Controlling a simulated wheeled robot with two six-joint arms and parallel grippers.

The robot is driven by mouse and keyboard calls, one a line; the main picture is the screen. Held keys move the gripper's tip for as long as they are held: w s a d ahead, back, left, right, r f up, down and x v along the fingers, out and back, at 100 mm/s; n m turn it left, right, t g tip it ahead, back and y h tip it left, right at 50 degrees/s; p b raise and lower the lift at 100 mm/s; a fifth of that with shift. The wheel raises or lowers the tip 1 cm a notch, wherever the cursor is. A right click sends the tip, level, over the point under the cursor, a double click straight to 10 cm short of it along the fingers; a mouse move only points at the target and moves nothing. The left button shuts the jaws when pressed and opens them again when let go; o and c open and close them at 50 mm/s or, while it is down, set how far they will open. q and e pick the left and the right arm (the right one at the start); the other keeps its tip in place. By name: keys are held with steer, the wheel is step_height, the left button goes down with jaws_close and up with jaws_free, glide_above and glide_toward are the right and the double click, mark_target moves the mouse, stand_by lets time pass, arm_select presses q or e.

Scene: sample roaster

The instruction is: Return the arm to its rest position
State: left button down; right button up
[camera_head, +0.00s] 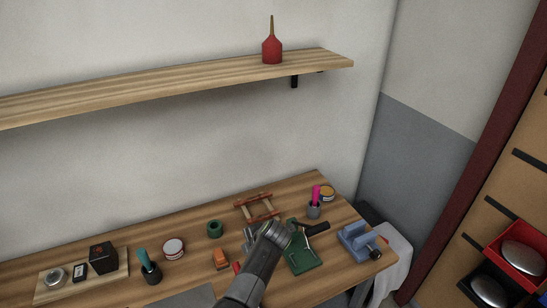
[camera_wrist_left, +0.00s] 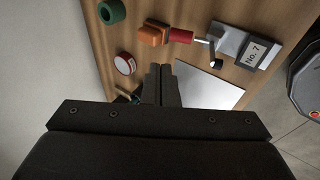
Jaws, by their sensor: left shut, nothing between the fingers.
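In the left wrist view my left gripper (camera_wrist_left: 162,84) is shut, with its two dark fingers together and nothing between them. It hangs above the workbench (camera_wrist_left: 115,35), apart from the objects. Past its tips lie a pale sheet (camera_wrist_left: 210,86), a red and white tin (camera_wrist_left: 125,63) and an orange block (camera_wrist_left: 152,33). In the head view a grey arm link of mine rises from the bottom edge over the bench and hides part of it. I cannot tell which arm it belongs to. I make out no gripper fingers there, and my right gripper is not in view.
A shelf (camera_head: 170,86) bears a red bottle (camera_head: 272,50). A No. 7 stand (camera_wrist_left: 232,40) shows below the wrist.

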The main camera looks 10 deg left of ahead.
arm_select(q)
steer(key=w+a+r+m+t+y, duration=0.2)
steer(key=w+a+r+t, duration=0.2)
steer(key=a+r+t, duration=0.5)
steer(key=s+d+r+m+t+h, duration=0.2)
steer(key=s+r+m+t+h, duration=0.45)
steer(key=m, duration=0.35)
steer(key=s+d+f+m+g+h, duration=0.1)
steer(key=s+f+m+g+h, duration=0.25)
steer(key=s+m, duration=0.35)
steer(key=s+f+m+g+h, duration=0.25)
steer(key=s+m+g, duration=0.25)
steer(key=s, duration=0.4)
steer(key=s+a+f+g+y, duration=0.1)
steer(key=s+a+g+y, duration=0.3)
steer(key=s, duration=0.5)
steer(key=s+a+f+g+y, duration=0.25)
steer(key=s+a, duration=0.35)
steer(key=s, duration=0.4)
step_height(320, 180, down, 32)
steer(key=s+a+g+b, duration=0.1)
steer(key=a+g+b, duration=0.1)
steer(key=b, duration=0.4)
steer(key=s+d+f+g+b, duration=0.1)
steer(key=s+f+b, duration=0.3)
steer(key=s+f, duration=1)
step_height(320, 180, down, 4)
steer(key=shift+s+r, duration=0.1)
steer(key=shift+s, duration=0.2)
